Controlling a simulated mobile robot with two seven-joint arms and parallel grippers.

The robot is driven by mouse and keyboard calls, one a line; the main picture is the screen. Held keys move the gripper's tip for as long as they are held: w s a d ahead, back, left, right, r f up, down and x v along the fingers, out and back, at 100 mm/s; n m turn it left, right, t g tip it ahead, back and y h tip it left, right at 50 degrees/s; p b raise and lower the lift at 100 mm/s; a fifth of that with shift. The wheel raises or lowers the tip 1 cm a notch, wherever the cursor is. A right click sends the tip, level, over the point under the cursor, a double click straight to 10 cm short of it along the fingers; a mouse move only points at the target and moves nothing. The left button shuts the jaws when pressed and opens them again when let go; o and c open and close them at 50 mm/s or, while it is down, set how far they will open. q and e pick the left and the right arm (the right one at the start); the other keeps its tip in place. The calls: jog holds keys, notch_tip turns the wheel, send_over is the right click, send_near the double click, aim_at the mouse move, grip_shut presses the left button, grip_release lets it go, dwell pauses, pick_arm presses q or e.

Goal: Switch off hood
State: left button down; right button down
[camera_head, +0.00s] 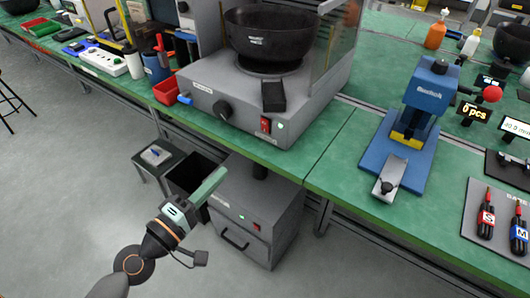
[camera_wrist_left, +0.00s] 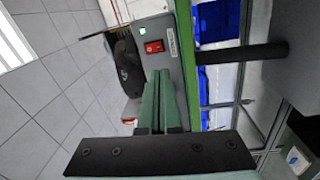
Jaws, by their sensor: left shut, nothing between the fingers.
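A grey bench unit (camera_head: 225,85) with a large black bowl (camera_head: 268,35) on top stands on the green bench. Its front has a black knob and a red rocker switch (camera_head: 265,125). In the left wrist view the red switch (camera_wrist_left: 154,46) is on a grey panel beside a lit green lamp (camera_wrist_left: 142,30). My left gripper (camera_head: 221,173) is shut and empty, with green fingers. It is in front of the bench edge, below and left of the switch, and apart from it. The fingers (camera_wrist_left: 160,74) point toward the panel in the left wrist view. My right gripper is not in view.
A grey cabinet (camera_head: 250,210) under the bench has another red switch. A dark open bin (camera_head: 187,178) and small stool (camera_head: 156,155) stand beside it. A blue press (camera_head: 418,115) stands to the right. The floor at left is clear.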

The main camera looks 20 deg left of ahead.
aim_at(265, 124)
pick_arm(q)
jog(key=shift+s+r+n+t+b, duration=0.1)
jog(key=shift+r+n+t+b, duration=0.3)
jog(key=shift+r+n, duration=0.35)
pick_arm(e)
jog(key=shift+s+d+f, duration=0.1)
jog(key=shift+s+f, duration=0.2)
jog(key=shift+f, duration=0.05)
